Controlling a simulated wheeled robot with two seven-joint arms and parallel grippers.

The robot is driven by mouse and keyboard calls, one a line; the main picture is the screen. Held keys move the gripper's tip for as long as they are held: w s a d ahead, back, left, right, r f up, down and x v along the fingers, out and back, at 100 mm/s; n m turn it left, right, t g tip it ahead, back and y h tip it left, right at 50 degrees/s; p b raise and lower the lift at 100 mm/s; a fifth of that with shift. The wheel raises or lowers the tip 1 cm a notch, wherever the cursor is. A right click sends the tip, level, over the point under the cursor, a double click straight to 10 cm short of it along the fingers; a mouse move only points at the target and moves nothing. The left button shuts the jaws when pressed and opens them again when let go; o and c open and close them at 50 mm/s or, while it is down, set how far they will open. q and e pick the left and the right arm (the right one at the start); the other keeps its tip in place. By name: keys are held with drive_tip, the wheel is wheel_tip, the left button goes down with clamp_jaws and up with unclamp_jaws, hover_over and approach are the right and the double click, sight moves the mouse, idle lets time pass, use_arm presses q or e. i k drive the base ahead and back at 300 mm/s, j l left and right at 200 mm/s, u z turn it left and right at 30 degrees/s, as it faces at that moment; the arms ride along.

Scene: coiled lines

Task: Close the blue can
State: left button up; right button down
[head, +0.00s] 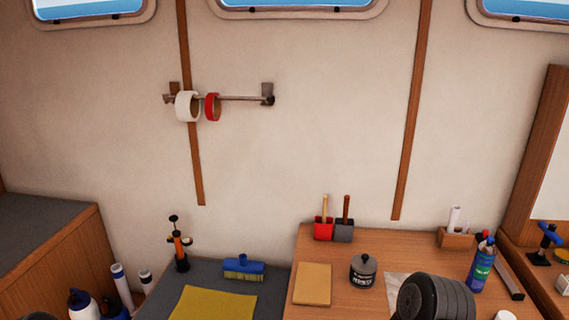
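A blue can (481,268) with a green band on its label stands on the right part of the wooden desk. A small dark blue piece and a red piece show at its top. They are too small to tell whether the can is open or closed. Neither of my grippers is in view.
The wooden desk (388,244) also holds a dark lidded jar (363,271), a tan board (312,284), a red scoop (323,228) and a small wooden holder (456,238). A large dark ribbed shape (436,299) covers the desk's front; I cannot tell what it is.

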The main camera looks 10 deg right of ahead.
sight(485, 257)
drive_tip(key=z, duration=1.6)
